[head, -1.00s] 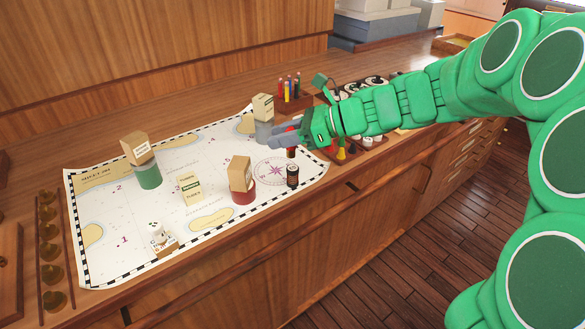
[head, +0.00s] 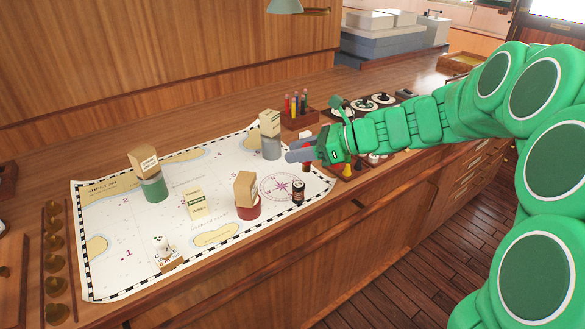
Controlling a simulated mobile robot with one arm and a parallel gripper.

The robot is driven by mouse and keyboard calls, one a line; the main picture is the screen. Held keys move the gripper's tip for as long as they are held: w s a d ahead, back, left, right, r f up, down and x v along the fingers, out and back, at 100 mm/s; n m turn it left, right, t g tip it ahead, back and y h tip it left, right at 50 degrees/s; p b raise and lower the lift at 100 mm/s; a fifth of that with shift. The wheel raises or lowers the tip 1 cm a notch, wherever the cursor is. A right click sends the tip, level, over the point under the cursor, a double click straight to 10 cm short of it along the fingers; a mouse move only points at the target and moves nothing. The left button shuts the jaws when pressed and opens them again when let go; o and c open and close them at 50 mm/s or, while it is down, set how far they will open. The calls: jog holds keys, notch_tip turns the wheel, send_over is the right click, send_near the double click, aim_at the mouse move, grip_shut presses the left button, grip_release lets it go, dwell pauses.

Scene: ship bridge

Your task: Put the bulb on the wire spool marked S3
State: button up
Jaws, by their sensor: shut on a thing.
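My gripper (head: 291,155) is closed above the right part of the chart, near the grey spool. A small dark-red thing (head: 306,167) shows below its fingers; it seems to be held, and I cannot tell whether it is the bulb. A green spool (head: 153,188), a grey spool (head: 271,150) and a red spool (head: 248,210) stand on the chart, each with a tan box on top or against it. A white thing (head: 162,247) stands by a small tan block at the front left. I cannot read an S3 mark on any spool.
The chart (head: 130,230) covers the left counter. A dark jar (head: 298,192) stands by the compass rose, and a pale label card (head: 196,201) is mid-chart. A pen holder (head: 299,117) stands behind my gripper. Brass pieces (head: 55,265) line the left edge.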

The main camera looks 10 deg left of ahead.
jog(key=w+f, duration=0.1)
jog(key=f, duration=0.1)
jog(key=w+a+f, duration=0.1)
jog(key=w, duration=0.1)
jog(key=w+a+f, duration=0.1)
jog(key=w+f, duration=0.1)
jog(key=shift+w+a+f, duration=0.15)
jog(key=shift+w+f, duration=0.05)
jog(key=shift+f, duration=0.1)
jog(key=shift+w+a+f, duration=0.1)
jog(key=shift+w+f, duration=0.1)
jog(key=shift+f, duration=0.55)
jog(key=shift+w+a+f, duration=0.1)
jog(key=shift+w+f, duration=0.1)
jog(key=shift+f, duration=0.55)
jog(key=shift+w+a+f, duration=0.1)
jog(key=shift+w+f, duration=0.1)
jog(key=shift+f, duration=0.55)
jog(key=o, duration=1)
jog(key=shift+d+f, duration=0.1)
